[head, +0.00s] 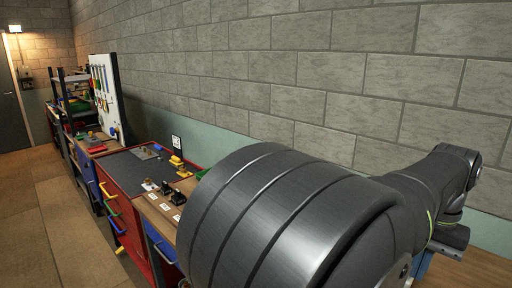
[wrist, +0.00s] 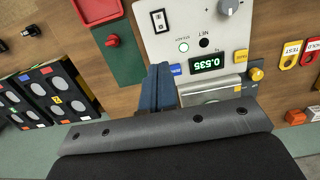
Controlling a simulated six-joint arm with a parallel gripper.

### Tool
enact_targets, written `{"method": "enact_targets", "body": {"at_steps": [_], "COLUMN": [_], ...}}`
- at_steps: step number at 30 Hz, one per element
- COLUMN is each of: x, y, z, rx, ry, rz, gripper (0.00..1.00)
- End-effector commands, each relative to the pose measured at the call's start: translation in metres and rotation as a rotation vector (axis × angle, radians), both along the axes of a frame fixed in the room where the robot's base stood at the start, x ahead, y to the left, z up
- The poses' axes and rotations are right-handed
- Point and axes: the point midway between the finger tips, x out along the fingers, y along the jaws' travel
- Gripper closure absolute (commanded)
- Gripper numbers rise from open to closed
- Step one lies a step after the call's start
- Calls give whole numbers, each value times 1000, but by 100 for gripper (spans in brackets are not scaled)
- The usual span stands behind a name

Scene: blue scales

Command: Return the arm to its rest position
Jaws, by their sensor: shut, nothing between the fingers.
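My gripper (wrist: 161,72) shows in the wrist view with its two blue fingers together and nothing between them. Its tips overlap the left edge of a light grey instrument panel (wrist: 205,30); I cannot tell the height above it. In the head view my arm's dark grey links fill the right foreground and bend away to the far right. The fingers cannot be made out there.
In the wrist view, a dark tray of oval discs (wrist: 50,95) lies left, and a green plate (wrist: 118,50) lies beside the panel. Labelled TEST and HOLD switches (wrist: 290,52) are right. In the head view, a block wall (head: 300,60) runs behind benches; floor (head: 50,215) is clear at left.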

Motion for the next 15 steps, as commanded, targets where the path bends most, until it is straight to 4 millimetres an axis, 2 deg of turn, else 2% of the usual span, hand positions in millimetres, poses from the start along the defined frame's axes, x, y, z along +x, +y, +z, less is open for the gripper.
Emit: {"method": "enact_targets", "body": {"at_steps": [6,15], "x": [4,5], "y": [-3,-3], "z": [28,38], "rx": [15,21], "ry": [16,23], "rz": [-1,-1], "gripper": [100,100]}}
